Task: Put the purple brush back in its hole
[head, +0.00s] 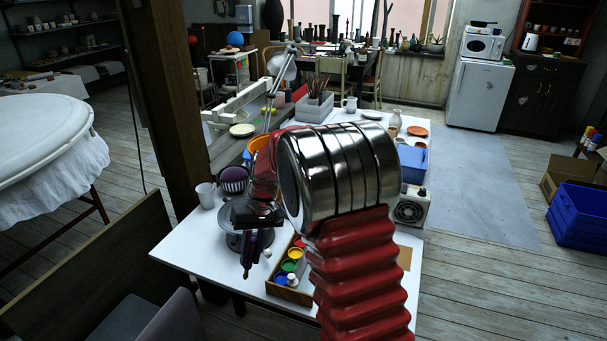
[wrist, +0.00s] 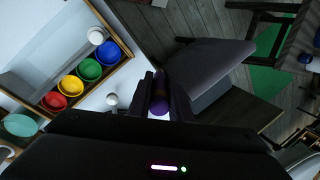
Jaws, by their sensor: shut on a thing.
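My gripper (head: 250,265) is held low over the near left part of the white table, beside a paint box. It is shut on the purple brush (wrist: 159,96), which sits between the two dark fingers in the wrist view. In the head view the brush is hard to tell from the dark fingers, and its tip cannot be made out. I cannot make out the brush's hole in either view. A grey holder (head: 312,110) with several upright brushes stands far back on the table, but no empty hole shows in it.
A wooden paint box (head: 290,291) with red, yellow, green and blue pots lies right of my gripper. A grey round wheel (head: 229,242) and a white cup (head: 205,196) are to its left. A dark chair (wrist: 208,66) stands by the table edge.

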